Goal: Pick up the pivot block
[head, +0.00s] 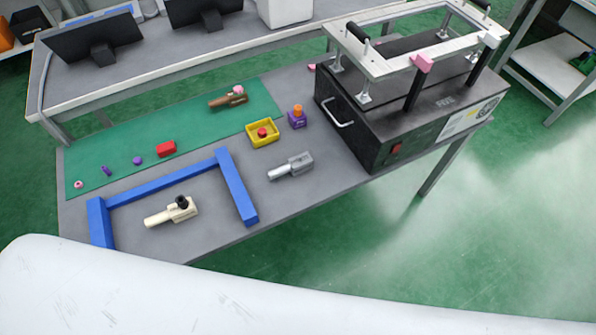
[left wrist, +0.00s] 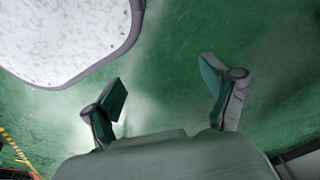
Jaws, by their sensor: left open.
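Several small parts lie on the grey table (head: 300,211); I cannot tell which one is the pivot block. Candidates in the head view are a red block (head: 166,149), a purple block (head: 297,121) with an orange top, and a yellow tray-like box (head: 262,139) with a red knob in it. A beige lever piece (head: 165,214) with a black knob lies inside the blue frame, and a grey lever piece (head: 291,167) lies right of it. My left gripper (left wrist: 163,88) is open and empty over green floor in the left wrist view. Neither gripper shows in the head view.
A blue U-shaped frame (head: 237,187) stands at the table's front left. A green mat (head: 120,143) carries a brown lever piece (head: 229,100) and small purple and pink bits. A large black machine (head: 367,119) with a raised metal frame fills the table's right end.

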